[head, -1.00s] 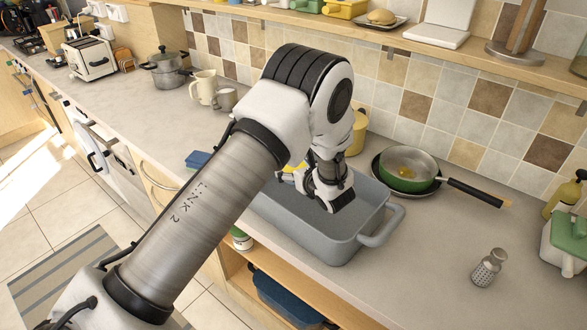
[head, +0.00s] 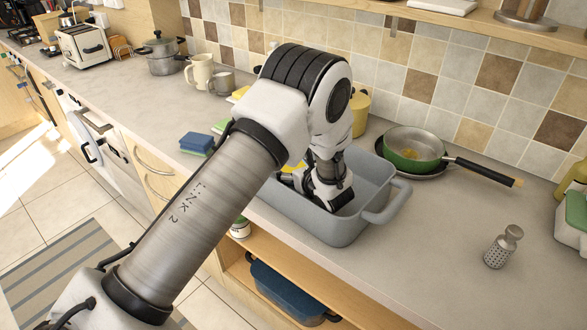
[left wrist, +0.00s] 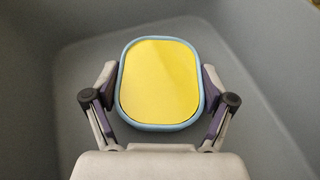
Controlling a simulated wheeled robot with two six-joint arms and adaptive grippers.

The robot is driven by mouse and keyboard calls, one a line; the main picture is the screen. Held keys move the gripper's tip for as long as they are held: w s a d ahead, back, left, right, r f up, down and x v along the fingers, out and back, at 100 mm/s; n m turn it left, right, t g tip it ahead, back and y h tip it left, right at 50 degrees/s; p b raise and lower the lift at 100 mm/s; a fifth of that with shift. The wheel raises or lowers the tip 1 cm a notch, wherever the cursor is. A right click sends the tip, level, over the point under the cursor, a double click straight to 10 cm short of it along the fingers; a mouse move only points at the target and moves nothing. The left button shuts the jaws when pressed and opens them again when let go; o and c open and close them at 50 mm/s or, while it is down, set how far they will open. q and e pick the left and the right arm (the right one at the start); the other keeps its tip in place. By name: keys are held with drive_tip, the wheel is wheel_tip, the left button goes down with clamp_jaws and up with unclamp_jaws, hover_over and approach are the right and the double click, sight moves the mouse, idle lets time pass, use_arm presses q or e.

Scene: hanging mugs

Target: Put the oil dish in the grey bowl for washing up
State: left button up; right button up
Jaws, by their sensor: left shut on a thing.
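The oil dish (left wrist: 160,82) is a rounded rectangle with a light blue rim and a flat yellow inside, seen from above in the left wrist view. My left gripper (head: 322,200) reaches down inside the grey bowl (head: 345,230), a deep rectangular tub with side handles. In the left wrist view my left gripper (left wrist: 160,90) has one finger on each side of the dish, shut on it. The bowl's grey floor and walls surround the dish there. Whether the dish touches the floor I cannot tell. In the head view the arm hides most of the dish. My right gripper is not in view.
A green pan (head: 415,150) stands right of the bowl, its handle pointing right. A yellow canister (head: 360,112) stands behind the bowl. A grater-like shaker (head: 503,247) is at the right. Blue and green sponges (head: 197,143) and two mugs (head: 201,72) are left of the arm.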

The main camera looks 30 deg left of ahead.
use_arm(q)
drive_tip(key=shift+f+b, duration=0.35)
drive_tip(key=shift+b, duration=0.05)
drive_tip(key=o, duration=1.3)
drive_tip(key=shift+r, duration=0.1)
drive_tip(key=shift+c, duration=0.2)
wheel_tip(320, 180, up, 10)
drive_tip(key=shift+r, duration=0.1)
